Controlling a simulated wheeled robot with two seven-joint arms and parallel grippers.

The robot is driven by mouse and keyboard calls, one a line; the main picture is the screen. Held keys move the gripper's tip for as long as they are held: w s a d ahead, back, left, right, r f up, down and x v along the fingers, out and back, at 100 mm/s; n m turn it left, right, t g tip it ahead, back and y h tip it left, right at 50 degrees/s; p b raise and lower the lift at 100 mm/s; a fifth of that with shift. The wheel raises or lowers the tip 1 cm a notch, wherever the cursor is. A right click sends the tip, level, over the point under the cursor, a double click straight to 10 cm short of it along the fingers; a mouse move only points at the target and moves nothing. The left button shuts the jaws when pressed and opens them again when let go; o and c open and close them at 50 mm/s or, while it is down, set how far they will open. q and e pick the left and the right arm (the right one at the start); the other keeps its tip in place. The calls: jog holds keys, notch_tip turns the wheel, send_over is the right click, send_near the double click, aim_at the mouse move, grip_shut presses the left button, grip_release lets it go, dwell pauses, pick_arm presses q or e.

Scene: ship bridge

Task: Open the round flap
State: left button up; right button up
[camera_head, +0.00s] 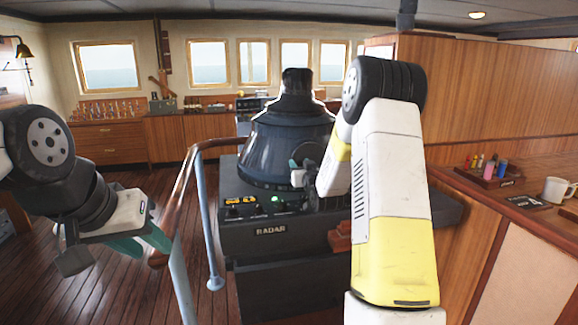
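The radar console (270,240) stands in the middle, with a dark cone-shaped hood (272,140) on top and a narrow viewing piece (297,82) above it. I cannot clearly make out a round flap; a small dark rounded part (309,164) shows on the hood's right side, beside my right gripper. My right gripper (297,174) is at the lower right of the hood; its fingers are small and partly hidden, so contact and opening are unclear. My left gripper (145,240), with teal fingers, hangs at the left, away from the radar and near the handrail.
A handrail (183,190) with a wooden top and blue-grey posts stands between my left gripper and the radar. At the right, a wooden counter (490,200) holds a white mug (557,190) and small coloured items. The wooden floor (110,290) at left is clear.

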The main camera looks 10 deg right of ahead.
jog(key=shift+c, duration=0.2)
grip_shut()
dwell(1.3)
